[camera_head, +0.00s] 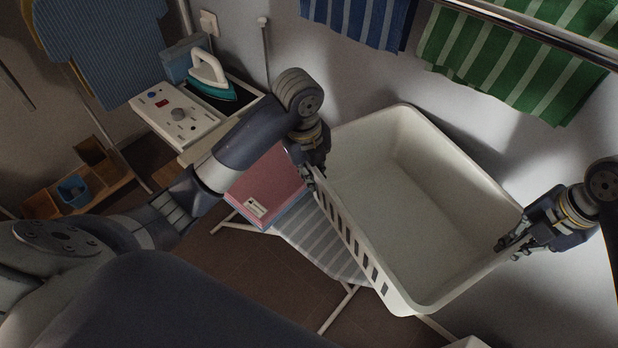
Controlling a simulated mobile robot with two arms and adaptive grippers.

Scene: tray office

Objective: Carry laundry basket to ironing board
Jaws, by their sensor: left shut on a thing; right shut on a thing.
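A white laundry basket (440,190) with slotted sides is held up between my two grippers, tilted in the picture. It looks empty. My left gripper (316,172) is shut on its left rim. My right gripper (507,246) is shut on its right rim. The ironing board (320,238) has a grey striped cover and white legs. It stands below and behind the basket, which hides much of it. A pink folded stack (268,186) with a white label lies on its left end, partly behind my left arm.
A teal and white iron (212,78) stands on a dark plate at the upper left, beside a white panel (176,112). Blue striped (362,22) and green striped (510,62) towels hang from a rail (530,30) above the basket. Wooden boxes (95,160) stand on the left. Brown floor (265,285) shows below.

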